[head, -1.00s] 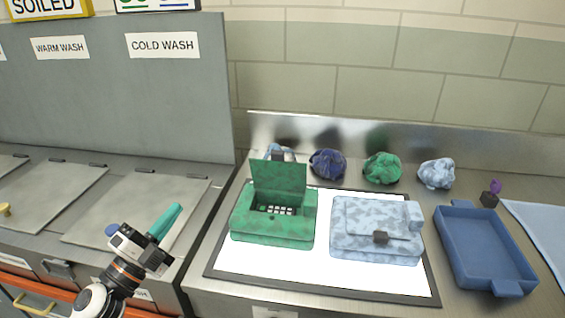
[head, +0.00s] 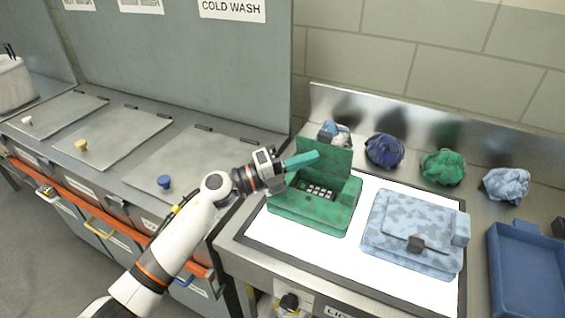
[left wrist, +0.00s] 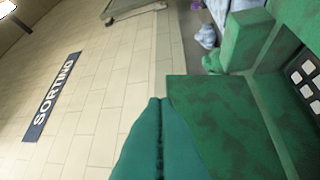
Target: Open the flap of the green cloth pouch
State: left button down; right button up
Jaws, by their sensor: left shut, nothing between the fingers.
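The green cloth pouch (head: 308,214) lies on the white lit panel. Its flap (head: 334,162) stands raised at the back, and the opening shows pale squares inside. My left gripper (head: 316,155) has teal fingers, shut and empty, at the left part of the flap, overlapping it in the head view. In the left wrist view the shut fingers (left wrist: 160,135) overlap the edge of the green flap (left wrist: 225,120), with the pouch's pale squares (left wrist: 305,80) at the right. I cannot tell whether the fingers touch the flap. My right gripper is not in view.
A pale blue camouflage pouch (head: 415,236) lies closed to the right on the same panel. A blue tray (head: 525,275) is at the far right. Crumpled navy (head: 384,150), green (head: 442,167) and light blue (head: 506,184) cloths lie behind. Lidded bins (head: 125,135) stand on the left.

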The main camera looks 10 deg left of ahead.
aim_at(327, 142)
pick_arm(q)
jog(key=w, duration=0.2)
jog(key=w+r, duration=0.1)
jog(key=shift+d, duration=0.3)
